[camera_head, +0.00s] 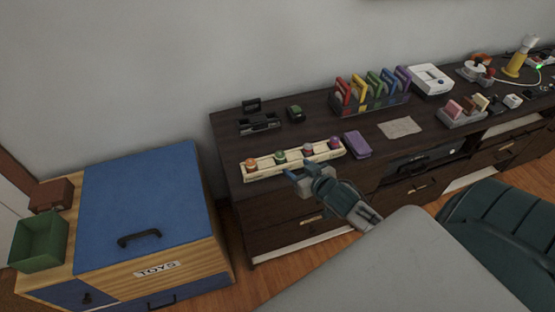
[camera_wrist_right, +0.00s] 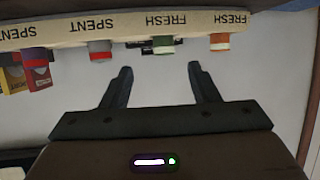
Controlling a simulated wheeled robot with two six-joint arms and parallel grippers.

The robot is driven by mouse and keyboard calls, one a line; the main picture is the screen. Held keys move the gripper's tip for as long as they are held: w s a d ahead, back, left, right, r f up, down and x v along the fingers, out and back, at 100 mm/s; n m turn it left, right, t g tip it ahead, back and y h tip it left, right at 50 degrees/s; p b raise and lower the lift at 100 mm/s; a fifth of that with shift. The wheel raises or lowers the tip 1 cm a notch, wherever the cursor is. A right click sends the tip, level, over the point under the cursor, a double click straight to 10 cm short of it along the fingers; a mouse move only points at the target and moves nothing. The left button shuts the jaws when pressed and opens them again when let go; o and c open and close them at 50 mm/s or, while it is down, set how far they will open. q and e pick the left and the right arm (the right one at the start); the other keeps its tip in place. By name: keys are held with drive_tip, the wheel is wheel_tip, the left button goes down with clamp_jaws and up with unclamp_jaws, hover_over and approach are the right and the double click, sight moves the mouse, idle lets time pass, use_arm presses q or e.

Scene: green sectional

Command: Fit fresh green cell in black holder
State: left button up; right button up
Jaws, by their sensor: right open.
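The green cell (camera_head: 280,157) stands upright in the cream tray (camera_head: 265,172) on the dark dresser, second from the left, in a slot labelled FRESH. The black holder (camera_head: 260,124) lies farther back on the dresser; its inside is too small to make out. My right gripper (camera_head: 301,172) is open and empty, just in front of the tray near the green cell. In the right wrist view the tray (camera_wrist_right: 125,27) appears upside down ahead of the open fingers (camera_wrist_right: 160,70). My left gripper is not in view.
The tray also holds an orange cell (camera_head: 251,164), a reddish-grey cell (camera_head: 308,150) and a purple cell (camera_head: 334,143). A small green object (camera_head: 295,113) lies right of the holder. A purple box (camera_head: 357,144) is right of the tray. A colourful rack (camera_head: 370,107) stands behind.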

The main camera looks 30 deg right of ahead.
sight(282, 157)
drive_tip(key=x, duration=0.5)
drive_tip(key=shift+w+a+r, duration=0.1)
drive_tip(key=shift+w+r, duration=0.1)
drive_tip(key=shift+w, duration=0.05)
drive_tip(key=p+x, duration=0.1)
drive_tip(key=x, duration=0.1)
drive_tip(key=p+x, duration=0.1)
drive_tip(key=x, duration=0.1)
drive_tip(key=shift+w+a, duration=0.1)
drive_tip(key=shift+w, duration=0.35)
drive_tip(key=shift+w+f, duration=0.15)
drive_tip(key=shift+w, duration=0.1)
drive_tip(key=shift+s, duration=0.1)
drive_tip(key=shift+c, duration=0.4)
drive_tip(key=c, duration=1.1)
